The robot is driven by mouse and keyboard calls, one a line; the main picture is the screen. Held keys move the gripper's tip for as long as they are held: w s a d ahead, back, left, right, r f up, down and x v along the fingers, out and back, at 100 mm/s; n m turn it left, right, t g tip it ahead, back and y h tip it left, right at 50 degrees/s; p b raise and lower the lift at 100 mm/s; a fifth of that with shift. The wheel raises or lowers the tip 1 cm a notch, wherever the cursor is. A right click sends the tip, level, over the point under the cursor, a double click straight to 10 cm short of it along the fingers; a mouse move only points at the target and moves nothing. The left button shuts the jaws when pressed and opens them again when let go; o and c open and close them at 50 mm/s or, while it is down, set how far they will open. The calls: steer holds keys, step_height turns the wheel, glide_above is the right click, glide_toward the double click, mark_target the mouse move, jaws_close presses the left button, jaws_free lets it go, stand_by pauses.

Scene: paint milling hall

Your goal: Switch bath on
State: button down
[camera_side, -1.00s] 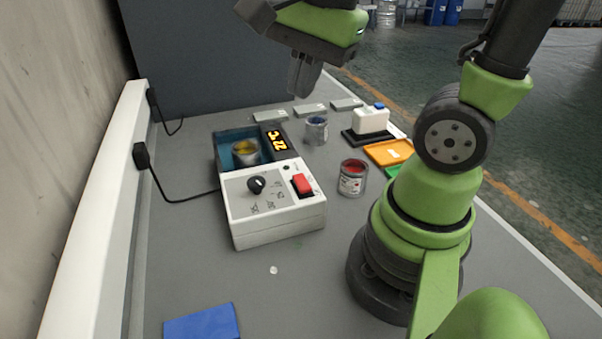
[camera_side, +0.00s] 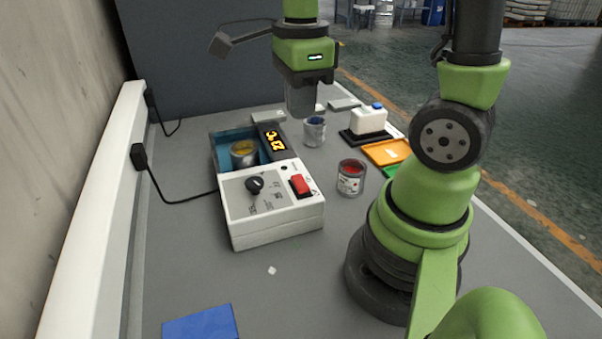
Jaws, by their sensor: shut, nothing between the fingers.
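The white water bath (camera_side: 275,232) stands on the grey bench, with a blue-lined basin at its back left. A can with yellow paint (camera_side: 243,153) sits in the basin. Its front panel carries a black knob (camera_side: 255,185), a red rocker switch (camera_side: 300,185) and a small dark round spot beside the switch. I cannot tell which way the rocker is tilted. The display (camera_side: 272,142) glows orange and seems to read 23 °C. My gripper (camera_side: 301,114) is shut and empty, pointing down, above and behind the bath, to the right of the display.
A can with red paint (camera_side: 351,178) stands right of the bath; a can with blue paint (camera_side: 314,131) stands behind it. A blue cloth (camera_side: 201,324) lies in front.

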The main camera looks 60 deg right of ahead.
mark_target(298, 181)
step_height(298, 181, down, 13)
steer(key=shift+f, duration=0.15)
stand_by(0.4)
steer(key=shift+f, duration=0.15)
stand_by(0.4)
steer(key=shift+w+d+r, duration=0.3)
steer(key=shift+w+d, duration=0.2)
